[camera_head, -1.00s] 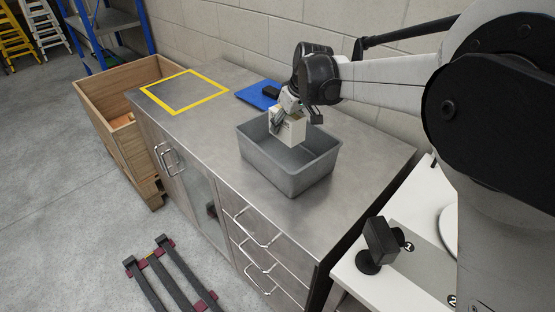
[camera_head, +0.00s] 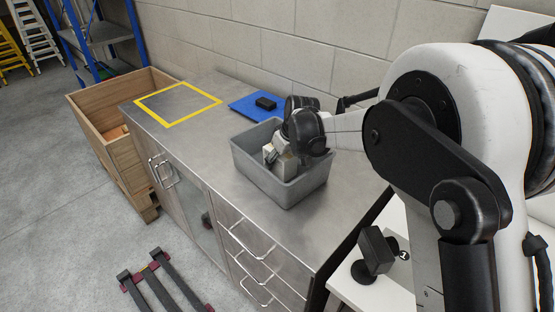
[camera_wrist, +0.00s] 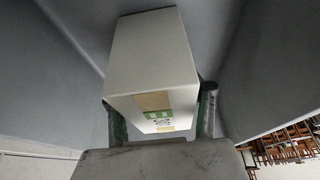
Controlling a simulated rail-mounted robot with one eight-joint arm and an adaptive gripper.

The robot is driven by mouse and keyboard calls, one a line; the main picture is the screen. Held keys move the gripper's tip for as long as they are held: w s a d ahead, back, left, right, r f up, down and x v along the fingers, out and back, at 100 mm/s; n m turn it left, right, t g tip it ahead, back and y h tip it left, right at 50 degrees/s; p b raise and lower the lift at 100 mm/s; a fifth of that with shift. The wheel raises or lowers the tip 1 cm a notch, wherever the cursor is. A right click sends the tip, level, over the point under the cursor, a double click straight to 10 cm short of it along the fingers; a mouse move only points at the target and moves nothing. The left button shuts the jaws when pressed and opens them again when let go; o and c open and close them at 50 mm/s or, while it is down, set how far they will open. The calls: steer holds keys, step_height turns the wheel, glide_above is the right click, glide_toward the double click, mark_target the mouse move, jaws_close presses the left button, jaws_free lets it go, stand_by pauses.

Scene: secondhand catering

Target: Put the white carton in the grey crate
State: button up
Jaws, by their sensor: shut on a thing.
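The grey crate (camera_head: 262,181) stands open on the steel counter in the head view. The white carton (camera_head: 286,166) is inside the crate, low between its walls, under my gripper (camera_head: 275,155). In the wrist view the carton (camera_wrist: 152,62) fills the middle, with a tan and green label on one face. My gripper (camera_wrist: 160,120) has a finger on each side of the carton and is shut on it. Grey crate walls (camera_wrist: 70,30) surround the carton in the wrist view. Whether the carton touches the crate floor I cannot tell.
A blue mat (camera_head: 246,105) with a black object (camera_head: 266,103) lies behind the crate. A yellow-outlined square (camera_head: 180,122) marks the counter to the left. A wooden crate (camera_head: 112,140) stands beyond the counter's left end. A wall runs along the back.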

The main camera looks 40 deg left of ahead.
steer(key=shift+f, duration=0.15)
steer(key=o, duration=1.6)
steer(key=shift+r, duration=0.35)
steer(key=v, duration=1.1)
steer(key=shift+d+r, duration=0.1)
steer(key=shift+r, duration=0.25)
steer(key=shift+d, duration=0.1)
